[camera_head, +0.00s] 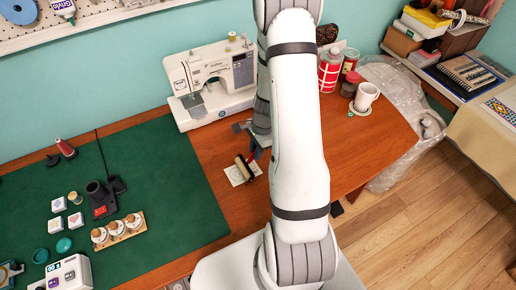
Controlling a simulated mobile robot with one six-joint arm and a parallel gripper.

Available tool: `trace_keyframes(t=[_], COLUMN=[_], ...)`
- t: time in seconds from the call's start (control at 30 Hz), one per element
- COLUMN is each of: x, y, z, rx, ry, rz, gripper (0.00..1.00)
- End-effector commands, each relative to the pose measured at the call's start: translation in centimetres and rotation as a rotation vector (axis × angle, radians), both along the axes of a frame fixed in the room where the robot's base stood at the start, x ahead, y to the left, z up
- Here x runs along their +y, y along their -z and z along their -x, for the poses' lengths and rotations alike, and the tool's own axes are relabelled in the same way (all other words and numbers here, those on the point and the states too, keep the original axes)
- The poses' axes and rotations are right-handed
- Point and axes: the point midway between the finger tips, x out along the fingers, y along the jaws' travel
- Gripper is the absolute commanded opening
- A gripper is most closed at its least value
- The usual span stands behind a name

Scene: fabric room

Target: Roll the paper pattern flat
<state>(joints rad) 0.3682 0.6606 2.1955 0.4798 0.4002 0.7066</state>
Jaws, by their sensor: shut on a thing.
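The paper pattern (236,178) is a small white sheet on the brown wooden table, just right of the green mat. A roller (243,166) with a pale brownish barrel and dark ends is over the sheet and hides part of it. I cannot tell whether the barrel touches the paper. My gripper (254,153) is shut on the roller at its upper right end. My white arm hides part of the gripper and the table to its right.
A white sewing machine (211,83) stands behind the paper. The green mat (160,215) holds stamps, a bottle rack and a dark device. A mug (366,97) on a coaster and red tins (330,72) stand at the table's back right. Bare wood surrounds the sheet.

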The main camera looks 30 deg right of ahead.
Motion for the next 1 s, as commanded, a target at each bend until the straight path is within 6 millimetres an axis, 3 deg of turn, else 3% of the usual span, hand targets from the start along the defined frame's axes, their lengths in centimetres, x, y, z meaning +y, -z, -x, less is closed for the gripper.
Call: trace_keyframes(t=[1.0], x=[2.6], y=[0.2], z=[0.1], rx=[0.000], ry=[0.000], rz=[0.000], gripper=[0.01])
